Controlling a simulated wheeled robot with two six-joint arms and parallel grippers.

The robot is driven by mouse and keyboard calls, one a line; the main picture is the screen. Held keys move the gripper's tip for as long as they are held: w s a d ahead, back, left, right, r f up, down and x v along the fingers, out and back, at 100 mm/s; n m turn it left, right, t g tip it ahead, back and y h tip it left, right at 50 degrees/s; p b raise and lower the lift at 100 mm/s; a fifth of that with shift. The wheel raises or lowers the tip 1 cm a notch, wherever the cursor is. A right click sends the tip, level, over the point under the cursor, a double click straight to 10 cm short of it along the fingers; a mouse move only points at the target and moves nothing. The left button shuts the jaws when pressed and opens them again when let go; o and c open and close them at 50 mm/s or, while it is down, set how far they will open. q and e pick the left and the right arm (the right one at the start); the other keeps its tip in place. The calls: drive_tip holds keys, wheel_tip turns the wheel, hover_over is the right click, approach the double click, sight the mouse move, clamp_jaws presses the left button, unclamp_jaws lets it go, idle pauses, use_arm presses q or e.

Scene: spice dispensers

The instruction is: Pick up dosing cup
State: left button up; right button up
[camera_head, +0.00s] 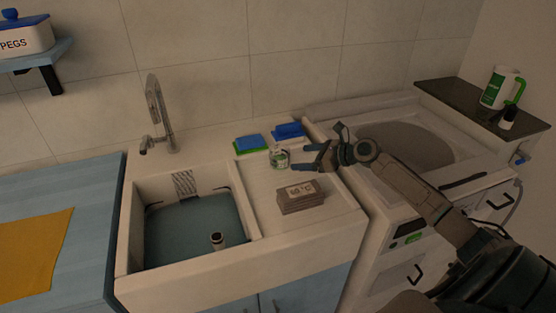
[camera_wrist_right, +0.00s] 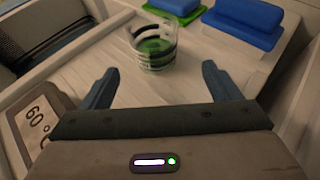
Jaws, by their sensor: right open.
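The dosing cup (camera_head: 279,158) is a small clear cup with green in it and markings on its side. It stands upright on the ribbed drainboard right of the sink basin. In the right wrist view the cup (camera_wrist_right: 153,45) is ahead of the fingertips, a little left of the middle between them. My right gripper (camera_head: 308,158) is open and empty, just right of the cup in the head view. Its two blue fingers show in the wrist view (camera_wrist_right: 160,80), apart from the cup. My left gripper is not in view.
Blue and green sponges (camera_head: 250,143) lie behind the cup, with another blue one (camera_head: 288,131) beside them. A block marked 60 °C (camera_head: 300,197) sits in front. The sink basin (camera_head: 195,225) is left; the washing machine (camera_head: 400,240) is right. A bottle (camera_head: 501,88) stands on the dark shelf.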

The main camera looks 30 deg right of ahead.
sight(279, 159)
drive_tip(key=x, duration=0.3)
drive_tip(key=shift+a, duration=0.2)
drive_tip(key=shift+w+a+f, duration=0.1)
drive_tip(key=shift+w+f, duration=0.05)
drive_tip(key=shift+w, duration=0.2)
drive_tip(key=shift+w+a+f+p, duration=0.1)
drive_tip(key=shift+w+a+p, duration=0.4)
drive_tip(key=shift+p, duration=0.1)
drive_tip(key=x, duration=0.3)
drive_tip(key=shift+a+p, duration=0.2)
drive_tip(key=shift+p, duration=0.15)
drive_tip(key=shift+w+a+f, duration=0.15)
drive_tip(key=shift+w+f, duration=0.1)
drive_tip(key=shift+w, duration=0.05)
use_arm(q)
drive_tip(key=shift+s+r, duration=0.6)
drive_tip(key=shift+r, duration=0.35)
use_arm(e)
drive_tip(key=shift+s, duration=0.1)
drive_tip(key=c, duration=1.1)
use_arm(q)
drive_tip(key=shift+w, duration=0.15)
use_arm(e)
drive_tip(key=shift+c, duration=0.3)
